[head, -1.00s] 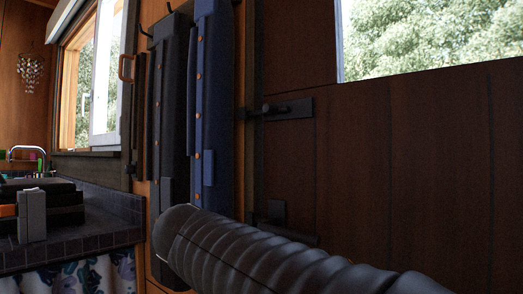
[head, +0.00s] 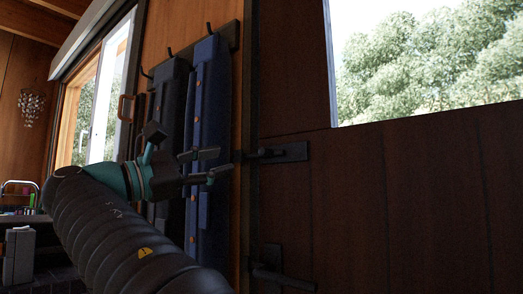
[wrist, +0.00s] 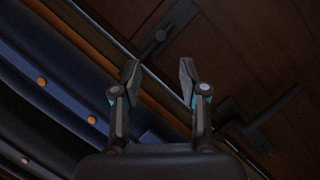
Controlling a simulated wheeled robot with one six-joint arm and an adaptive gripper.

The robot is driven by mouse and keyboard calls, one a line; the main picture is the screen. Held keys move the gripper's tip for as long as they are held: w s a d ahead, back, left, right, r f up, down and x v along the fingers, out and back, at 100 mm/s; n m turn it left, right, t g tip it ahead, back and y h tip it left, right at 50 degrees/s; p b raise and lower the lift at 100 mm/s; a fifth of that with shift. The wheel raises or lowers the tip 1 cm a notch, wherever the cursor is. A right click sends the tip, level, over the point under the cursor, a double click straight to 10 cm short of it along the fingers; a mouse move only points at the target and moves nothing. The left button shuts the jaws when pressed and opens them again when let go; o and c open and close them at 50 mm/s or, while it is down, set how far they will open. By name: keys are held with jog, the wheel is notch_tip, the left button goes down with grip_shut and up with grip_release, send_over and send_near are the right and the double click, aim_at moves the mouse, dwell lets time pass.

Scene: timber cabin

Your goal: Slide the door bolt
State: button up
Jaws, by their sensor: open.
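The door bolt (head: 286,152) is a dark metal bar with a small knob on a flat plate, fixed to the dark wooden door (head: 400,200) near its left edge. It also shows at the top of the wrist view (wrist: 163,32). My gripper (head: 216,164) is open and empty, left of the bolt and pointing towards it. In the wrist view the spread fingertips (wrist: 160,74) sit below the bolt in the picture, apart from it. No contact is visible.
A dark lever handle (head: 283,276) is on the door below the bolt. A dark coat (head: 168,110) and a blue coat (head: 206,90) hang from a hook rail just left of the door frame. A window (head: 430,60) fills the door's upper part.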

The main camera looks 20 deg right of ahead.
aim_at(260, 152)
jog(key=x, duration=1.1)
jog(key=shift+d, duration=0.1)
grip_shut()
